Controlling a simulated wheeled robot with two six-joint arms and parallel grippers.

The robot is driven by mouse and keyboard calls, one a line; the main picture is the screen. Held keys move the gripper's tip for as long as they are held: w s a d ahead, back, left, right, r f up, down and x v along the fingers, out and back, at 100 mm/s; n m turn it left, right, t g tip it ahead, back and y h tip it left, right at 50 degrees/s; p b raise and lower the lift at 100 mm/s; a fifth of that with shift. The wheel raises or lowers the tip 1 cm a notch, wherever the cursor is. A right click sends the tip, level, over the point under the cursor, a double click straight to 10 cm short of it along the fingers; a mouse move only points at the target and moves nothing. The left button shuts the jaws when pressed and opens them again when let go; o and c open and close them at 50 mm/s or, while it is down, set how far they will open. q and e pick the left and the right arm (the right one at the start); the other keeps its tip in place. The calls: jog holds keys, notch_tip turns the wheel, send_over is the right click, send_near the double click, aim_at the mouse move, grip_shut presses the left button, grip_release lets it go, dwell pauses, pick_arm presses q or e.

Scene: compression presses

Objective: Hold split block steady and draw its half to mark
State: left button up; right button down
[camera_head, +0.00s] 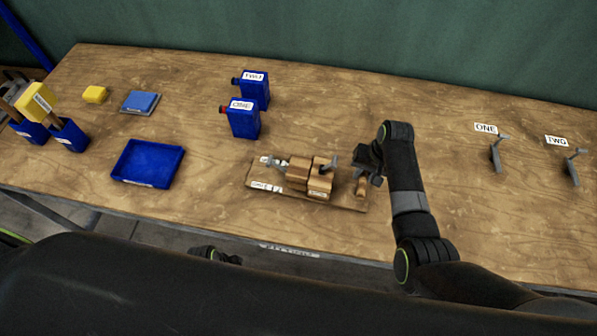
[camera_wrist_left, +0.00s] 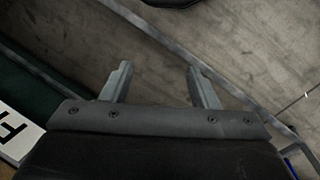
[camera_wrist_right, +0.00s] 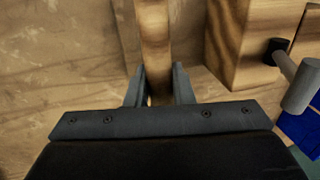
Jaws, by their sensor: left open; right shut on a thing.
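The split wooden block (camera_head: 298,172) sits on a wooden base board (camera_head: 348,203) near the table's front edge, with a grey metal handle on it. Part of the block also shows at the right wrist view's upper right (camera_wrist_right: 235,45). My right gripper (camera_head: 364,178) is at the board's right end, shut on a narrow wooden bar (camera_wrist_right: 154,35) that runs up between its fingers. The bar stands apart from the block. Whether the bar joins the block is hidden. My left gripper (camera_wrist_left: 158,82) is open and empty, away from the block, over the floor in front of the table.
A blue tray (camera_head: 117,177) and a blue-grey pad (camera_head: 140,102) lie to the left. Two blue containers (camera_head: 243,122) stand behind the block. Grey levers labelled ONE (camera_head: 495,155) and TWO (camera_head: 571,168) stand at the right. The table between tray and board is clear.

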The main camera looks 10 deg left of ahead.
pick_arm(q)
jog(key=w+d+r+h, duration=0.3)
jog(key=w+d+r, duration=0.2)
jog(key=r, duration=0.5)
notch_tip(320, 180, up, 19)
jog(key=m+t+y, duration=0.3)
jog(key=m+t, duration=0.1)
jog(key=m, duration=0.2)
send_over(270, 156)
jog(key=s+a, duration=0.2)
jog(key=s, duration=0.1)
jog(key=x, duration=1.1)
jog(key=shift+d+f, duration=0.1)
jog(key=shift+f, duration=0.3)
jog(key=shift+c, duration=0.3)
grip_shut()
